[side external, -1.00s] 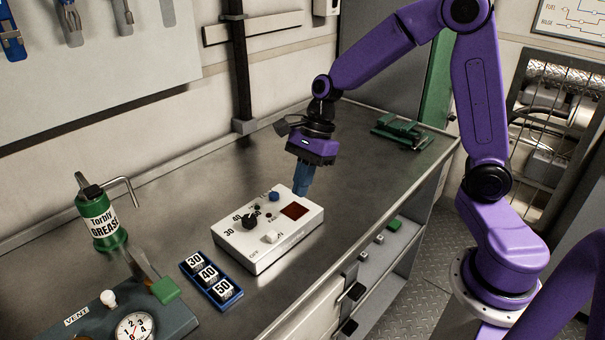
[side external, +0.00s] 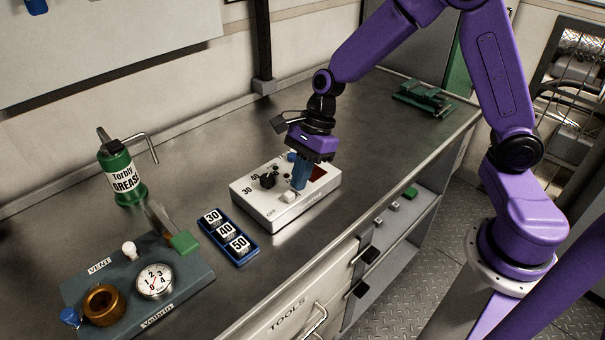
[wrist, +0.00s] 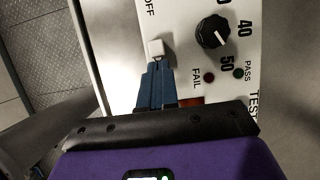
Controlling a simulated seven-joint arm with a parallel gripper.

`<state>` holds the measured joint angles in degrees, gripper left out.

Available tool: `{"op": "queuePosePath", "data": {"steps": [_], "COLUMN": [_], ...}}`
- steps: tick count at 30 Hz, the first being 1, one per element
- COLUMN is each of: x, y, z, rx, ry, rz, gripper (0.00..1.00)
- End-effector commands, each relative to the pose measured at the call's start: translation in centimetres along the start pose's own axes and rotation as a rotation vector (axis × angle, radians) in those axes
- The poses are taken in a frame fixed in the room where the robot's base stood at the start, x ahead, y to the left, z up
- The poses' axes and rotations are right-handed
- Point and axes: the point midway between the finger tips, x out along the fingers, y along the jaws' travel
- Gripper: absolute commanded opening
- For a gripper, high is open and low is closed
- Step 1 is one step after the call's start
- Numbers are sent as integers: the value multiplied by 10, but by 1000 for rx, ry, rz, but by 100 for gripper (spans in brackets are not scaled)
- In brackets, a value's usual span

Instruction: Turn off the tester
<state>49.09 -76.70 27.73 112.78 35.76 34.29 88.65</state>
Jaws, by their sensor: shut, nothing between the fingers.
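The tester is a white box (side external: 258,205) on the metal bench, with a black dial (side external: 268,180), a dark red window (side external: 318,173) and a white switch (side external: 289,196) near its front edge. My gripper (side external: 299,186) is shut and empty, pointing down over the tester, its blue fingertips right beside the white switch. In the wrist view the shut fingertips (wrist: 156,68) lie just below the white switch (wrist: 156,48), touching or almost touching it. The word OFF is beyond the switch there. The ON label is hidden in the wrist view.
A blue tray (side external: 243,258) with blocks marked 30, 40 and 50 stands left of the tester. A green grease can (side external: 124,178) and a gauge plate (side external: 190,291) are further left. A green clamp (side external: 424,97) lies at the back right. Bench behind the tester is clear.

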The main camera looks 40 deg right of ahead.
Motion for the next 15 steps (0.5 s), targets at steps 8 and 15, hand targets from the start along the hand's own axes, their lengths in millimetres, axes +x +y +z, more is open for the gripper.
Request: {"op": "queuePosePath", "data": {"steps": [8,15], "x": [5,9], "y": [0,0], "z": [12,22], "rx": [-4,1], "ry": [0,1], "rz": [1,1], "gripper": [0,0]}}
